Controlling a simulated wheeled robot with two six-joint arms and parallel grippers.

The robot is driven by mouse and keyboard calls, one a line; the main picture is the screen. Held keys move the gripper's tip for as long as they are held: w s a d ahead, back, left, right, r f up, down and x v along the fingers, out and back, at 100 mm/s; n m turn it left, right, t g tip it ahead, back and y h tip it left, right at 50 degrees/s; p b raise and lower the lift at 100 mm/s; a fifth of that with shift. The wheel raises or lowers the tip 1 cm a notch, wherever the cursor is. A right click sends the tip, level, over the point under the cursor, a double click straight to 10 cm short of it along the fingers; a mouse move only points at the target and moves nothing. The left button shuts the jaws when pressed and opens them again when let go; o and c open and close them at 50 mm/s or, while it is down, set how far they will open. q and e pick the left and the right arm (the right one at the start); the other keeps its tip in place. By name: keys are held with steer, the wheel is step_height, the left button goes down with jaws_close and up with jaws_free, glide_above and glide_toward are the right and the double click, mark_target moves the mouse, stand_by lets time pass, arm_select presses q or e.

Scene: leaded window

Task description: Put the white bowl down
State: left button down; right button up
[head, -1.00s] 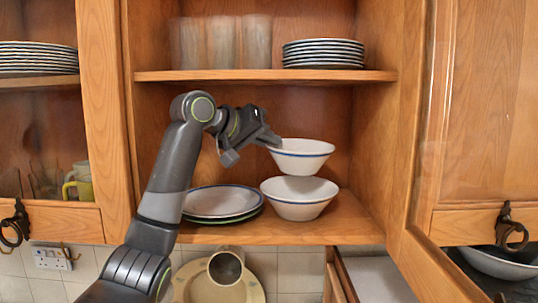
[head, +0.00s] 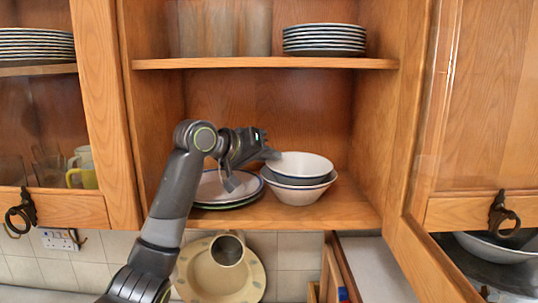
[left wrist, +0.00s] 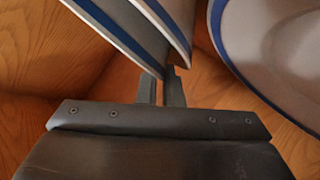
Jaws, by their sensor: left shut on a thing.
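The white bowl (head: 303,164) with a blue band is at the lower shelf of the open cupboard. It sits in the mouth of a second white bowl (head: 300,194), nearly level; whether it rests fully on it I cannot tell. My left gripper (head: 268,154) is shut on the left side of its rim. In the left wrist view the fingers (left wrist: 161,92) reach the blue-banded rims (left wrist: 150,35) at the upper left. My right gripper is not in view.
A short stack of plates (head: 222,190) lies just left of the bowls, under my gripper. An upper shelf (head: 260,63) with glasses (head: 225,28) and stacked plates (head: 324,40) is above. Bare shelf (head: 350,211) shows at the right. The cupboard's right door (head: 425,130) stands open.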

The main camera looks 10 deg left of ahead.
arm_select(q)
steer(key=shift+f, duration=0.55)
steer(key=c, duration=1.9)
jaws_free()
steer(key=shift+s, duration=0.1)
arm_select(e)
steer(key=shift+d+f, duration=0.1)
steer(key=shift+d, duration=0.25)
arm_select(q)
steer(key=shift+f, duration=0.1)
